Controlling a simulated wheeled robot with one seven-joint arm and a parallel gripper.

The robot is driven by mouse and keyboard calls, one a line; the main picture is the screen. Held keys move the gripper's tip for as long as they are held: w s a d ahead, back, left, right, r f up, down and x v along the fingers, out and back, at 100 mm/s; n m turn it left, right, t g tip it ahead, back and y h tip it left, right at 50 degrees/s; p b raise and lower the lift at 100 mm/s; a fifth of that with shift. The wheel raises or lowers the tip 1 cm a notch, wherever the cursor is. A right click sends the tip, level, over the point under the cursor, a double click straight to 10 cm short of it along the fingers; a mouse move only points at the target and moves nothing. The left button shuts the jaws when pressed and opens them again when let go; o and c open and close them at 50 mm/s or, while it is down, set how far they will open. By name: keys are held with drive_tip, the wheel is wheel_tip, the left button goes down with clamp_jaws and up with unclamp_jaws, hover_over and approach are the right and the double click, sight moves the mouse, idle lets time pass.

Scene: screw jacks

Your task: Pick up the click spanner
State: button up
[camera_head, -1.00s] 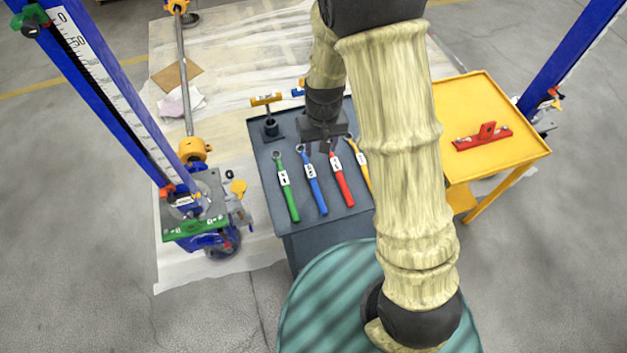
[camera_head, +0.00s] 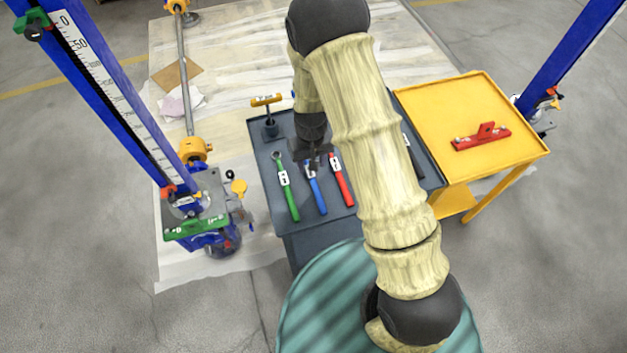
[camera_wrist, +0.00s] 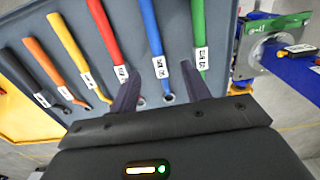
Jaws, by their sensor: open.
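Several spanners with coloured handles and white labels lie side by side on the dark grey table (camera_head: 292,232). The labels are too small to read, so I cannot tell which one is the click spanner. My gripper (camera_head: 316,166) is open and empty, over the ring end of the blue spanner (camera_head: 318,196). In the wrist view its fingers straddle the lower part of the blue spanner (camera_wrist: 150,32), apart from it. The green spanner (camera_head: 290,201) lies to the left in the head view, the red spanner (camera_head: 342,185) to the right. My arm hides the yellow and orange spanners there; they show in the wrist view (camera_wrist: 66,45).
A T-handled tool (camera_head: 268,112) stands at the table's back left corner. A yellow cart (camera_head: 450,95) with a red tool (camera_head: 482,136) adjoins on the right. A blue jack column (camera_head: 110,90) with a green-fronted base (camera_head: 195,228) stands at left.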

hover_over(313, 180)
drive_tip(key=shift+s+a+f+p, duration=0.1)
drive_tip(key=shift+s+f+p, duration=0.05)
drive_tip(key=shift+f, duration=0.9)
drive_tip(key=shift+s+a+f+p, duration=0.1)
drive_tip(key=shift+s+f, duration=0.05)
drive_tip(key=shift+f, duration=0.85)
drive_tip(key=shift+s+a+f+p, duration=0.1)
drive_tip(key=shift+s+f+p, duration=0.05)
drive_tip(key=shift+f, duration=0.9)
drive_tip(key=shift+d, duration=0.1)
drive_tip(key=shift+w+d+f+p, duration=0.15)
drive_tip(key=shift+f+p, duration=0.2)
drive_tip(key=shift+f, duration=0.2)
drive_tip(key=shift+w+f+p, duration=0.2)
drive_tip(key=shift+f+p, duration=0.1)
drive_tip(key=shift+f, duration=0.75)
drive_tip(key=shift+w+f+p, duration=0.15)
drive_tip(key=shift+f+p, duration=0.1)
drive_tip(key=shift+f, duration=0.75)
drive_tip(key=shift+d, duration=0.1)
clamp_jaws()
